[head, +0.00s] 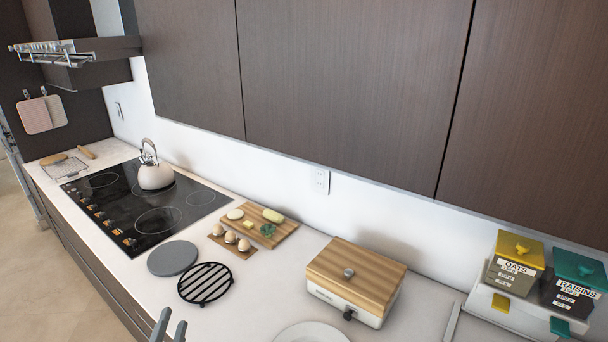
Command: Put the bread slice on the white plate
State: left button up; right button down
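The white plate (311,334) lies on the counter at the bottom edge, and its near part is cut off by the frame. I cannot clearly identify a bread slice. A pale round piece (235,214) lies on the wooden cutting board (283,228), too small to name for sure. My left gripper (172,325) shows at the bottom edge as two grey fingers spread apart, with nothing seen between them. It is over the counter, left of the plate and nearer than the striped black trivet (205,284). My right gripper is out of view.
A wood-topped box appliance (357,272) stands behind the plate. Labelled canisters (515,264) stand at the far right. A grey round disc (173,258), an egg holder (231,237) and a cooktop with a kettle (155,175) are further left. Dark cabinets (345,80) hang above.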

pick_arm(q)
jog(key=s+d+f+n+g+h, duration=0.1)
jog(key=s+d+f+n+g, duration=0.25)
jog(key=s, duration=0.35)
jog(key=s+d+f+n+g+h, duration=0.1)
jog(key=s+d+f+n+g, duration=0.1)
jog(key=s+g, duration=0.35)
jog(key=s+d+f+n+g+h, duration=0.1)
jog(key=s+d+f+n+g, duration=0.2)
jog(key=s, duration=0.4)
notch_tip(320, 180, down, 34)
jog(key=s+a+g+b, duration=0.1)
jog(key=s+g+b, duration=0.1)
jog(key=b, duration=1)
jog(key=s+a+f+b, duration=0.1)
jog(key=s+f+b, duration=0.4)
jog(key=f, duration=0.7)
jog(key=s+a+f+g+b, duration=0.1)
jog(key=s+a+f+b, duration=0.1)
jog(key=s+f+b, duration=0.4)
jog(key=s+f+m, duration=0.1)
jog(key=s+f, duration=0.3)
jog(key=f, duration=0.2)
jog(key=shift+s, duration=0.3)
